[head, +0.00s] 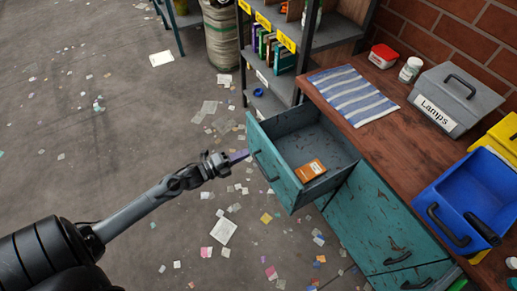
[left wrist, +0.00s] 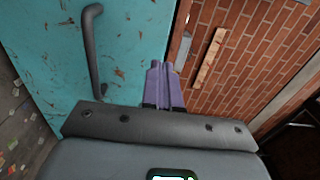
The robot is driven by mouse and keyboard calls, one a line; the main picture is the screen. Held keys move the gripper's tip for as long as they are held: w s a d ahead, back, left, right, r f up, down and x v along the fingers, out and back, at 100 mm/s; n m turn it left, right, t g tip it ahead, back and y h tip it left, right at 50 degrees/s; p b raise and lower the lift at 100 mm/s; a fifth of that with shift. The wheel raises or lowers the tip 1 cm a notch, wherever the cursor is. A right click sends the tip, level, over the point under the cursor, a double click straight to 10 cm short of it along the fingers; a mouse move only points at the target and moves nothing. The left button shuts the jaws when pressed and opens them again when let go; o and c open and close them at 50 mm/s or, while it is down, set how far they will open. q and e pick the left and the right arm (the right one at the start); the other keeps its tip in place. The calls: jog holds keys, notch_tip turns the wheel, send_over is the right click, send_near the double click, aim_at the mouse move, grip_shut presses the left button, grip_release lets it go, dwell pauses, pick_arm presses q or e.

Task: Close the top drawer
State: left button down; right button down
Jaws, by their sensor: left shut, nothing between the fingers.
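The top drawer (head: 297,186) is teal with worn paint and stands pulled out from the cabinet (head: 375,225). An orange-brown box (head: 311,170) lies inside it. The drawer's front has a dark bar handle (head: 263,168). My left gripper (head: 240,156) is shut and empty, its purple fingers pointing at the drawer's front near the upper end of the handle. In the left wrist view, the shut fingers (left wrist: 161,68) are at the right edge of the teal front (left wrist: 135,45), with the handle (left wrist: 92,50) to their left. I cannot tell whether they touch. My right gripper is not in view.
The wooden countertop (head: 395,140) holds a striped cloth (head: 352,94), a grey "Lamps" box (head: 455,98), a white jar (head: 411,69) and a blue bin (head: 475,195). A shelf (head: 330,35) stands behind. The floor (head: 110,130) left of the drawer is open, with scattered paper scraps.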

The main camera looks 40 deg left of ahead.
aim_at(266, 144)
pick_arm(q)
jog(key=b+x, duration=0.1)
jog(key=x, duration=0.5)
jog(key=shift+w+d+b, duration=0.1)
jog(key=shift+b, duration=0.25)
jog(key=shift+w+d, duration=0.1)
jog(key=shift+w, duration=0.3)
